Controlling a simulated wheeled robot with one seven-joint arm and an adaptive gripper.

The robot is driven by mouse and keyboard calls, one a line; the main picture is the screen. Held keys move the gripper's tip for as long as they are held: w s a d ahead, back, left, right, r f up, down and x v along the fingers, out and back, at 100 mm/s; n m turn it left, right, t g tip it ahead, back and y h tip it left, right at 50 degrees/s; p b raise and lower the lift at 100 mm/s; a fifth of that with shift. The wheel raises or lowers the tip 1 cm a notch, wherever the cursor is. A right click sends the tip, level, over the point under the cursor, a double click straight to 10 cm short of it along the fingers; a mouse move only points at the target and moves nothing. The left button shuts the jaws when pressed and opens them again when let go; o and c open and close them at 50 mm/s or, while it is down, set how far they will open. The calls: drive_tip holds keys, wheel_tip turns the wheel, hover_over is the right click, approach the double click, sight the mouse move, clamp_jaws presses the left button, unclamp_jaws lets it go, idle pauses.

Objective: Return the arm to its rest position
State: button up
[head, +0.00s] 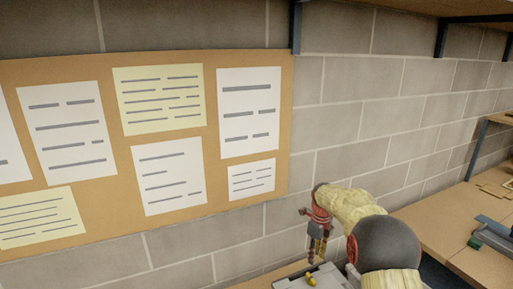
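My arm, cream with dark grey and red joints, reaches in from the bottom right of the head view and bends down at its far end. My gripper (317,254) hangs below the red wrist, pointing down. It is small here, and I cannot tell whether its fingers are open or shut. Its tips are above or in front of a grey container or tool surface (291,283) at the bottom edge. A small yellow thing (311,281) shows there, just below the gripper; whether they touch is unclear.
A grey block wall (360,120) stands behind, with a cork board (215,180) of pinned papers at left. A wooden bench (440,222) runs along the right, with a grey-green tool (492,236) on it. Shelves (425,5) on dark brackets hang above.

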drive_tip(key=s+a+r+n+t+b, duration=0.1)
drive_tip(key=s+r+n+b, duration=0.2)
drive_tip(key=s+n, duration=0.6)
drive_tip(key=s+a+r+n+t+b, duration=0.2)
drive_tip(key=s+n, duration=0.7)
drive_tip(key=s, duration=1.1)
drive_tip(key=s+a+r+n+t+b, duration=0.2)
drive_tip(key=s+r+n+b, duration=0.2)
drive_tip(key=s+n, duration=0.5)
drive_tip(key=shift+s+r+n, duration=0.3)
drive_tip(key=shift+s+r, duration=0.5)
drive_tip(key=shift+s, duration=2)
